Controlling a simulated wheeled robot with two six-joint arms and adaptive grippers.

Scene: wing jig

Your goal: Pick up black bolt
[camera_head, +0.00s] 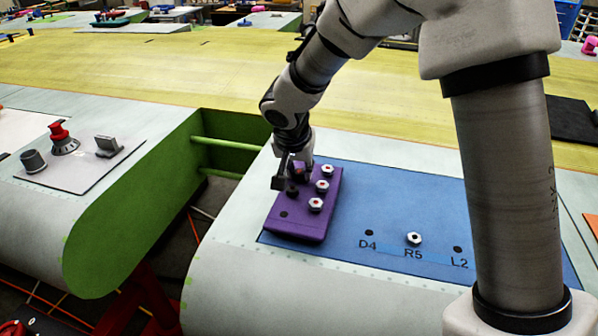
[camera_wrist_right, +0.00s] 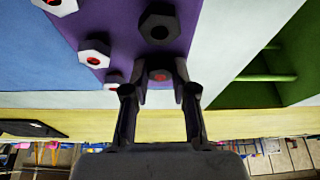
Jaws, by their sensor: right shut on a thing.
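My right gripper (camera_head: 293,178) reaches down over the left side of the purple block (camera_head: 301,225). In the right wrist view its two fingers (camera_wrist_right: 160,68) are closed on the sides of a black bolt (camera_wrist_right: 160,76) with a red centre. The bolt appears still at the purple block; whether it is lifted at all I cannot tell. A second black hex piece (camera_wrist_right: 158,27) with a dark centre sits on the block, apart from the fingers; it also shows in the head view (camera_head: 292,190). My left gripper is not in view.
Several white bolts with red centres, such as the front one (camera_head: 316,204), stand beside the gripper on the block. The blue panel (camera_head: 345,230) carries a white nut (camera_head: 414,238) at R5. A green-walled gap (camera_head: 225,150) lies to the left.

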